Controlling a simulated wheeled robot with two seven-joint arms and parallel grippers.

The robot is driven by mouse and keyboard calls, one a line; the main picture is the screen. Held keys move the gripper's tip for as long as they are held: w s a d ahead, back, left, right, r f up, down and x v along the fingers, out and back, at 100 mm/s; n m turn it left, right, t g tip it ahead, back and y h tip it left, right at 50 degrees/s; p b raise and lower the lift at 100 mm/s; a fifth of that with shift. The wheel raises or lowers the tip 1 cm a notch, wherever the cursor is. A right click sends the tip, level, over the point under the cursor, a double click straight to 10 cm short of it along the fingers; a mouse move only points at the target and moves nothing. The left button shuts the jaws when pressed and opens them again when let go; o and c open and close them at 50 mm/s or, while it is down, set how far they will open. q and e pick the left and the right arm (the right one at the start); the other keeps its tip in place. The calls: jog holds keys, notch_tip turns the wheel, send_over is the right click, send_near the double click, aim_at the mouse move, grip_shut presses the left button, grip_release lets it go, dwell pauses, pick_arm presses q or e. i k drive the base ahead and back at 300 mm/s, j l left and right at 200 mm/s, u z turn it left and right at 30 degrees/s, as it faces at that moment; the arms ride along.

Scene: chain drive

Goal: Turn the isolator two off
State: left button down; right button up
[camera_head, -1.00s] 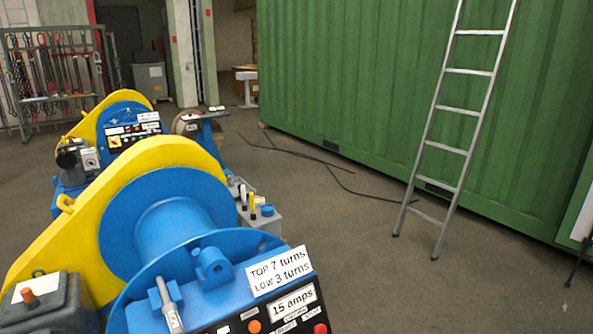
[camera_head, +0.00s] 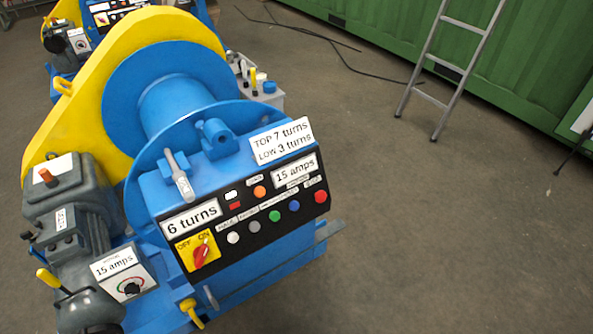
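A yellow isolator plate (camera_head: 184,258) marked OFF and ON is on the front panel of the near blue winch (camera_head: 262,262). Its red knob (camera_head: 201,254) is tilted, its upper end towards the ON side. That plate is too small to read. I see no number on either isolator. Neither of my grippers is in view.
Beside the knob are a "6 turns" label (camera_head: 192,217) and several coloured buttons, including a green one (camera_head: 275,216). A grey motor (camera_head: 70,195) and yellow-handled lever (camera_head: 48,281) are left. A ladder (camera_head: 450,70) leans on a green container.

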aim_at(199, 253)
jog(key=u, duration=0.9)
